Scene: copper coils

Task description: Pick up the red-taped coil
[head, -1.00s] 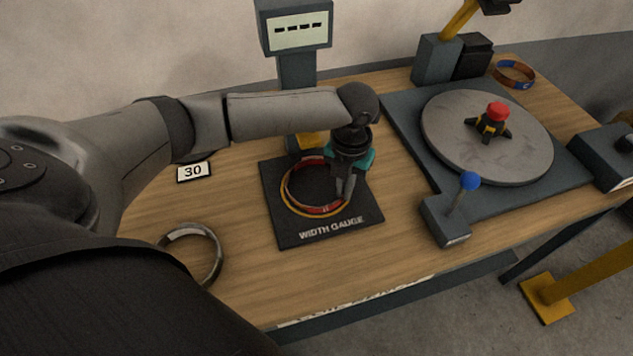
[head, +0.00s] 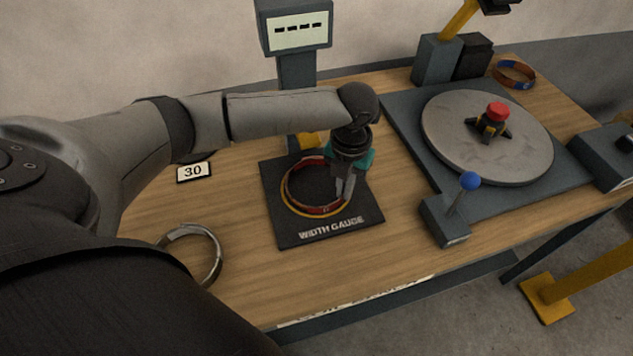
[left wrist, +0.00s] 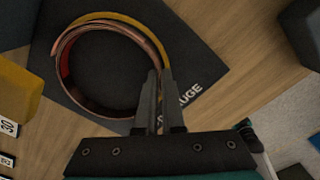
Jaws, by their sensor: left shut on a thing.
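The red-taped coil (head: 322,211) is a copper-coloured ring with red on its wall, over the dark width gauge pad (head: 285,238). My left gripper (head: 345,195) points down at the coil's right side, shut on its wall. In the left wrist view the coil (left wrist: 64,62) extends left from the fingers (left wrist: 160,95), which close over its right wall. A yellow ring outline shows along the coil's edge on the pad. I cannot tell whether the coil is raised off the pad. My right gripper is not in view.
A grey ring (head: 213,245) lies at the table's front left, near a "30" card (head: 193,172). The display post (head: 296,70) stands behind the pad. A blue-knobbed lever (head: 446,218) and round turntable (head: 455,150) are right. An orange-and-blue ring (head: 514,74) lies far right.

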